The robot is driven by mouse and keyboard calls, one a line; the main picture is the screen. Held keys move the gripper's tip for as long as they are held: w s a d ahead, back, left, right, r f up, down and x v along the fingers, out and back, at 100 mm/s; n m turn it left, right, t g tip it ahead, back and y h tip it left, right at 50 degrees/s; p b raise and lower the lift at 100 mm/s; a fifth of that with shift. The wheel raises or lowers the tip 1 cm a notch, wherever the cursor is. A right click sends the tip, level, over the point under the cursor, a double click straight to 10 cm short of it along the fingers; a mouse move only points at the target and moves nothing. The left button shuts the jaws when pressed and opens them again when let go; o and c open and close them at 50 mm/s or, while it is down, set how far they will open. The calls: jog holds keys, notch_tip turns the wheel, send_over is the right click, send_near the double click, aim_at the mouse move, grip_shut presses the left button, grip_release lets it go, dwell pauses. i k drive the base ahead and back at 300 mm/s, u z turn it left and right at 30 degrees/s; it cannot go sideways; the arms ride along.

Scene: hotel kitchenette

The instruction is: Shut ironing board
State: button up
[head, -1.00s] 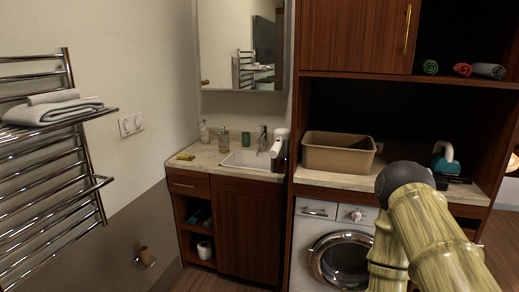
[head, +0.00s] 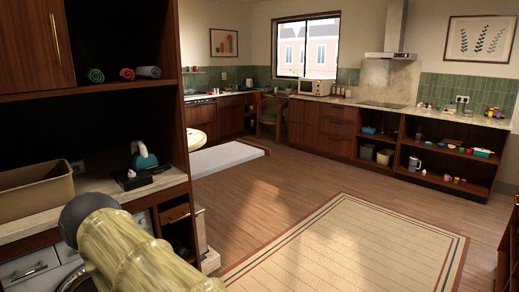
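I cannot make out an ironing board for certain. A long, flat, pale slab (head: 228,157) lies low beyond the right edge of the tall cabinet in the head view. Its left part is hidden by the cabinet, and I cannot tell whether it is the ironing board. A teal and white iron-like object (head: 143,158) stands on the counter at the left. My arm shows at the lower left, in front of the washing machine and counter, but my gripper is out of view.
A tall dark wood cabinet (head: 166,100) stands at the left, with a beige bin (head: 35,192) on its counter. A beige rug (head: 345,245) lies on open wooden floor. Low open shelves (head: 405,165) line the far right wall. A dark furniture edge (head: 508,240) shows at the right.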

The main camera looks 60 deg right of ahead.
aim_at(207, 161)
jog(key=z, duration=3)
jog(key=i, duration=4.85)
jog(key=u, duration=3.05)
